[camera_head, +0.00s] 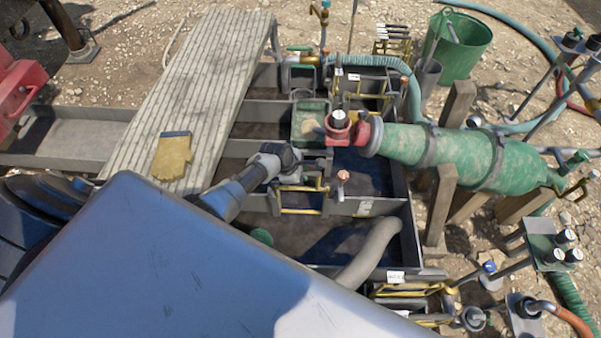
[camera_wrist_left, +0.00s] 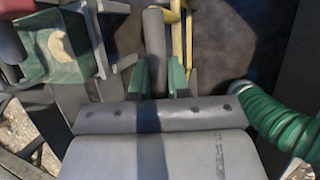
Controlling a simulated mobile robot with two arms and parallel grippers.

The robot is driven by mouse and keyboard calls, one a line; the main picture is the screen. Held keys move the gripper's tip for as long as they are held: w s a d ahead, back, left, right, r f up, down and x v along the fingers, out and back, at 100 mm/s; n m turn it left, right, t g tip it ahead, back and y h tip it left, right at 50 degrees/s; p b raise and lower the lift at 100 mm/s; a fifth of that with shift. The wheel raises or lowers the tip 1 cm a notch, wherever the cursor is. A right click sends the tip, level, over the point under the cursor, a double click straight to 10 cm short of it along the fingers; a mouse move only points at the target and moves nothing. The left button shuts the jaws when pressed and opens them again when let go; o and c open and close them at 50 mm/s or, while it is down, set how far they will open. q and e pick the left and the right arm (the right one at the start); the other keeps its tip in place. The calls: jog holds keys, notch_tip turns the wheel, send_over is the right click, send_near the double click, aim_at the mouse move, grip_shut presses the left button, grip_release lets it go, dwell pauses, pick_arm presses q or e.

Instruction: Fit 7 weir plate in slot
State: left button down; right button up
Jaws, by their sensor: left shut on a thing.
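My left gripper (camera_head: 290,178) reaches in over the mud tank from the left, beside the yellow slot frame (camera_head: 301,201) on a dividing wall. In the left wrist view, its green-sided fingers (camera_wrist_left: 160,78) are shut on a narrow grey piece (camera_wrist_left: 156,48), which looks like the weir plate seen nearly edge-on. A yellow rail (camera_wrist_left: 177,38) runs close along the right of the piece. I cannot tell whether the plate is inside the slot. Its lower part is hidden. My right gripper is not in view.
A green cylinder (camera_head: 490,160) on wooden posts lies right of the tank. A red-handled valve (camera_head: 342,177) stands close to the gripper. A thick grey hose (camera_head: 370,253) dips into the near compartment. A yellow glove (camera_head: 171,157) lies on the walkway (camera_head: 190,80).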

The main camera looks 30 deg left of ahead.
pick_arm(q)
jog(key=shift+f, duration=0.25)
jog(key=c, duration=1)
grip_release()
jog(key=p+v, duration=0.4)
jog(key=v, duration=0.7)
jog(key=shift+d, duration=0.1)
